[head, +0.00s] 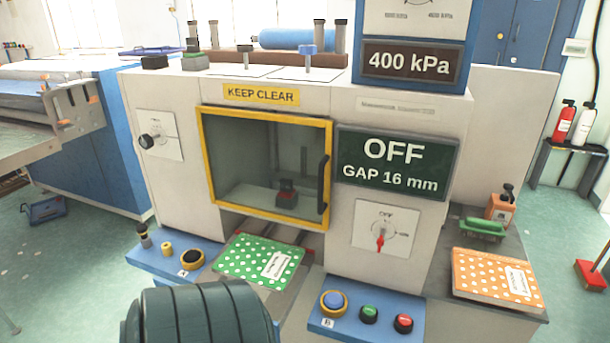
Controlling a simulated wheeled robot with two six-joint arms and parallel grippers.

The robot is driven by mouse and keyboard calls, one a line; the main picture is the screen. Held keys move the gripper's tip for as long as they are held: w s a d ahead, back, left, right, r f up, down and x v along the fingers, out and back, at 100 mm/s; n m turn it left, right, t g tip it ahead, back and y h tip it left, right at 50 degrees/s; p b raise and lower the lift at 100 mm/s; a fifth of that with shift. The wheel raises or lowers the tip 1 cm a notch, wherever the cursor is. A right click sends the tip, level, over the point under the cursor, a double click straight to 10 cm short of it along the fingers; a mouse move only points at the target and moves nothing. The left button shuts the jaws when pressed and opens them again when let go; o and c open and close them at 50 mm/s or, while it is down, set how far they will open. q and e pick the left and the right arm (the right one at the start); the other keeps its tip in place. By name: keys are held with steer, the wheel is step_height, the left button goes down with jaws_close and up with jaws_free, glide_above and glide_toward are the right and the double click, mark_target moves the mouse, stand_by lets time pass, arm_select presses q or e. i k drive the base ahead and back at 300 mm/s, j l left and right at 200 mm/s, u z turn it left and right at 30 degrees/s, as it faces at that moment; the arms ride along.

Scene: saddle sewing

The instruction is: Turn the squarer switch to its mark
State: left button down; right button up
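A rotary switch with a red handle (380,242) sits on a white plate (370,218) on the machine's front, below the dark display. The plate has small print around the switch; "OFF" seems to stand above it, and the mark at its right is too small to read surely. The red handle hangs downward. The display (388,167) reads "OFF" and "GAP 16 mm". A second, black knob (148,141) sits on a white plate at the machine's left. I cannot tell from labels which control is the squarer's. Neither gripper is in view.
A yellow-framed window door (328,125) with a black handle is shut. Blue ledges below carry buttons, including a blue one (334,301), a green one (369,313) and a red one (403,322). A green dotted booklet (250,255) and an orange one (480,272) lie beside them.

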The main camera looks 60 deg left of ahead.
mark_target(380, 242)
steer(key=u, duration=1.5)
steer(key=k+l, duration=0.1)
steer(key=l, duration=0.5)
steer(key=k, duration=0.05)
